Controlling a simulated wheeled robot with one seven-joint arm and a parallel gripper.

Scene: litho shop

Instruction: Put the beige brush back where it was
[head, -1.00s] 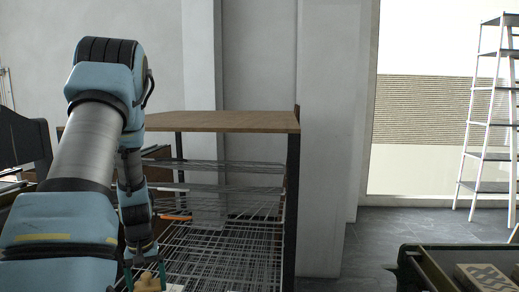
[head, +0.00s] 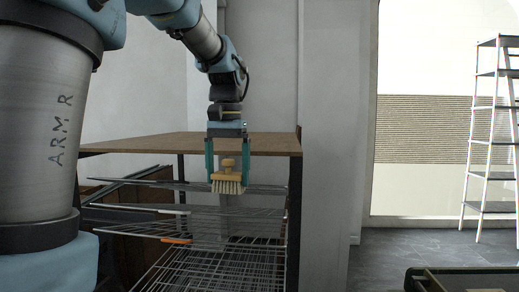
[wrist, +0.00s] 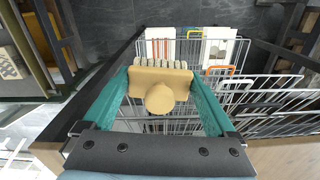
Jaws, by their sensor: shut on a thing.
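The beige brush (head: 227,177) has a knobbed wooden handle and pale bristles that point down in the head view. My gripper (head: 227,172) is shut on it, with one teal finger on each side. The brush hangs in front of the rack's wooden top (head: 190,143), above the wire shelves, apart from them as far as I can tell. In the wrist view the brush (wrist: 160,85) sits between the fingers, its round knob toward the camera and bristles on the far side.
The wire rack (head: 220,262) has several shelves, some tilted, below the brush. Cards or prints (wrist: 218,48) lie on a lower shelf. A dark crate (head: 465,278) is at the lower right. A ladder (head: 490,150) stands at the far right, with open floor before it.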

